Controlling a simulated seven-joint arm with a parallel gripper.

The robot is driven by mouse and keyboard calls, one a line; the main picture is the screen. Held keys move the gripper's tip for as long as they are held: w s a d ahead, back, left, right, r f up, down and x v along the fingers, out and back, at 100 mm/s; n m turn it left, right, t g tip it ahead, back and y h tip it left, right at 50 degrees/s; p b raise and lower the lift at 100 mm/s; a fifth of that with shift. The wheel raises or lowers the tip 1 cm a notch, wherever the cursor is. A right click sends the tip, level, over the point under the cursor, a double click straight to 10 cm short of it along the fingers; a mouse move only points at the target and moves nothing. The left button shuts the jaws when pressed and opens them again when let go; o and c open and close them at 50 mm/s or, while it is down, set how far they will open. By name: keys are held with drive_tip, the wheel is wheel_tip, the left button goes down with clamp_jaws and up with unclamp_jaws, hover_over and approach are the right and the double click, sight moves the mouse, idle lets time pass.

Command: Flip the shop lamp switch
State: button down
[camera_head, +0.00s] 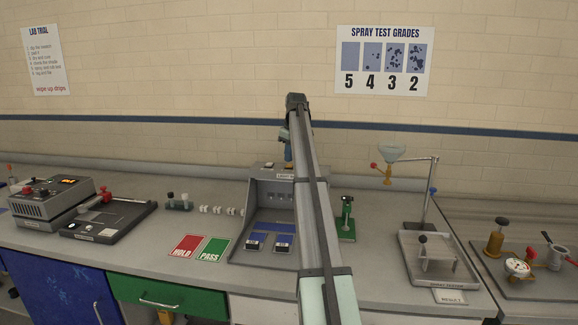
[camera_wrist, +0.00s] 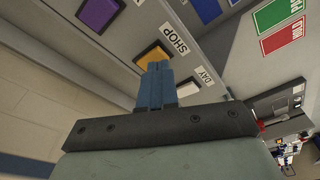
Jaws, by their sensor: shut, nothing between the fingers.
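The shop lamp switch (camera_wrist: 151,54) is an orange-yellow square button in a dark frame, with a SHOP label beside it in the wrist view. It sits on the grey light booth (camera_head: 247,205). My gripper (camera_wrist: 159,66) is shut and empty, with its blue fingertips overlapping the lower edge of the SHOP button in the picture. I cannot tell whether they touch it. In the head view my gripper (camera_head: 288,152) points down over the booth top, and my arm hides part of the booth.
A purple button (camera_wrist: 98,13) is on one side of the SHOP button. A white button (camera_wrist: 187,87) labelled DAY is on the other, close to my fingers. Red HOLD (camera_head: 187,246) and green PASS (camera_head: 213,250) cards lie left of the booth. A green stand (camera_head: 347,222) is to its right.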

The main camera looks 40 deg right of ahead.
sight(289, 165)
drive_tip(key=shift+f, duration=0.85)
idle(0.9)
drive_tip(key=shift+r, duration=3.55)
